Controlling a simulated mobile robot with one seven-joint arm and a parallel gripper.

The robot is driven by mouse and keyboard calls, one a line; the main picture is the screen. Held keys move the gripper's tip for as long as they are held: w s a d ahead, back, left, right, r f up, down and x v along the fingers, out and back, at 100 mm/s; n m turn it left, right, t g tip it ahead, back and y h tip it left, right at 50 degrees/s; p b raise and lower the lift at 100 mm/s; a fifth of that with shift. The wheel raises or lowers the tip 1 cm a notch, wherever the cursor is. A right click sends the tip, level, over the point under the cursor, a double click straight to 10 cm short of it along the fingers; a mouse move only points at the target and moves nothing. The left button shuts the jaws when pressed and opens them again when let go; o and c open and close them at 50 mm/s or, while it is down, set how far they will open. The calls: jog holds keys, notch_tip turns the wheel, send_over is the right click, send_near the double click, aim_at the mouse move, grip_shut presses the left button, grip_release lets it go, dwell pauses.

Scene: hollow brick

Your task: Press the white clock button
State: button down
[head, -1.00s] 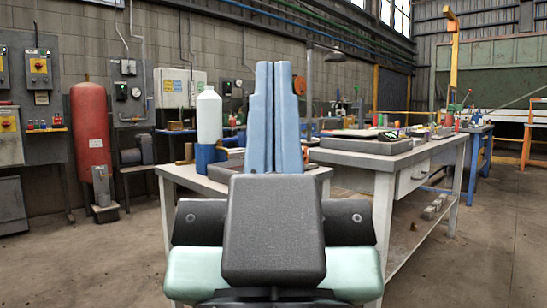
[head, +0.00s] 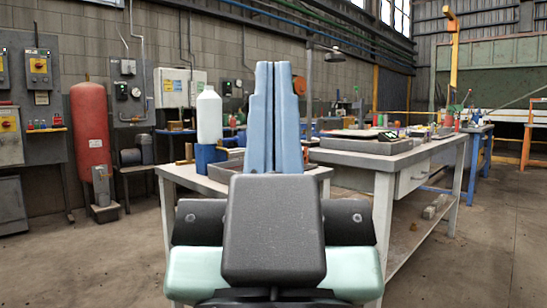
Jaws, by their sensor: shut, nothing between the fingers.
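My gripper (head: 273,72) points up in the middle of the head view, with its two long blue fingers side by side. It is shut and empty. A small dark object with a lit face, perhaps the clock (head: 388,136), lies on the right-hand workbench (head: 385,158), to the right of my gripper. I cannot make out a white button on it; it is too small at this distance. My gripper is apart from it in the picture. The fingers and the dark wrist block hide part of the benches behind them.
A red tank (head: 91,140) stands by the left wall. Bare concrete floor (head: 475,240) is open at the right.

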jog(key=shift+r, duration=0.1)
notch_tip(320, 180, up, 52)
jog(key=p, duration=5.2)
